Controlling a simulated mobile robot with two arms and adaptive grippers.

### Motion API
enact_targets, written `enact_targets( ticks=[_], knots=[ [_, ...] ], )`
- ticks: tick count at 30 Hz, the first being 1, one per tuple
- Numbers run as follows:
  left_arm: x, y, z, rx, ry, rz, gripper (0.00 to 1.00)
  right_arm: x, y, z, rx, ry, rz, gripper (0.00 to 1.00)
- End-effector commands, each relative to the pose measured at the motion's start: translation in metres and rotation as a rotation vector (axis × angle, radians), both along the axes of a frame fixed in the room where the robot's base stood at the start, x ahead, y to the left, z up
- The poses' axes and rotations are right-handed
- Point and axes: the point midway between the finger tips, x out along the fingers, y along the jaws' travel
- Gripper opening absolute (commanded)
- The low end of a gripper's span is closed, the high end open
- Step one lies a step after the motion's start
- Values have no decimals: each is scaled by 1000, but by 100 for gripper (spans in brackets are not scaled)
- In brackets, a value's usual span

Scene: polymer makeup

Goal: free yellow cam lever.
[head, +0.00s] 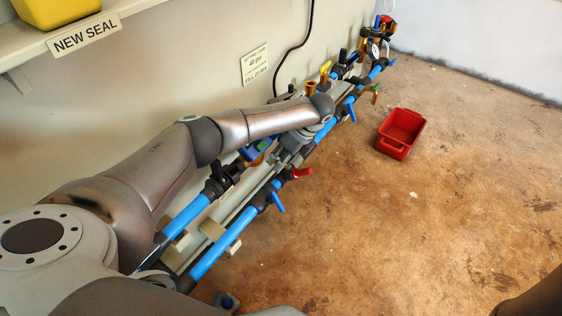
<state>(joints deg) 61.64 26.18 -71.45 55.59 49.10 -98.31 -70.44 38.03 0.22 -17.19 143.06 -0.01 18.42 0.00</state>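My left arm reaches from the left across the blue pipe run. Its gripper (287,156) points down at the pipes near the middle of the view. Its fingers are small and partly hidden, so I cannot tell whether they are open or shut or touch anything. A yellow lever-like part (325,69) stands up on the pipework beyond my wrist. I cannot tell which of these is the cam lever. My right gripper is not in view.
Blue pipes (211,252) with valves run along the wall. A red-handled valve (302,173) and a blue handle (277,203) stick out. A red bin (401,133) stands on open floor to the right. A shelf labelled NEW SEAL (86,35) holds a yellow container (58,12).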

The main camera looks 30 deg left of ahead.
Motion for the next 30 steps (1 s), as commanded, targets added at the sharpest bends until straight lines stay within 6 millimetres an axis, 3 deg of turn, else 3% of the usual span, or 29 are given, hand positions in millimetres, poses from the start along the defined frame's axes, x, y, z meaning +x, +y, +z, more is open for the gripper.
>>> enact_targets(
  ticks=[9,18,30],
  knots=[
    [-1,1,-1,0,0,0,35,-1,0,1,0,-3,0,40],
    [0,1,-1,0,1,0,0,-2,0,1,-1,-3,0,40],
    [-1,1,0,5,1,1,0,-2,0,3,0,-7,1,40]
  ],
)
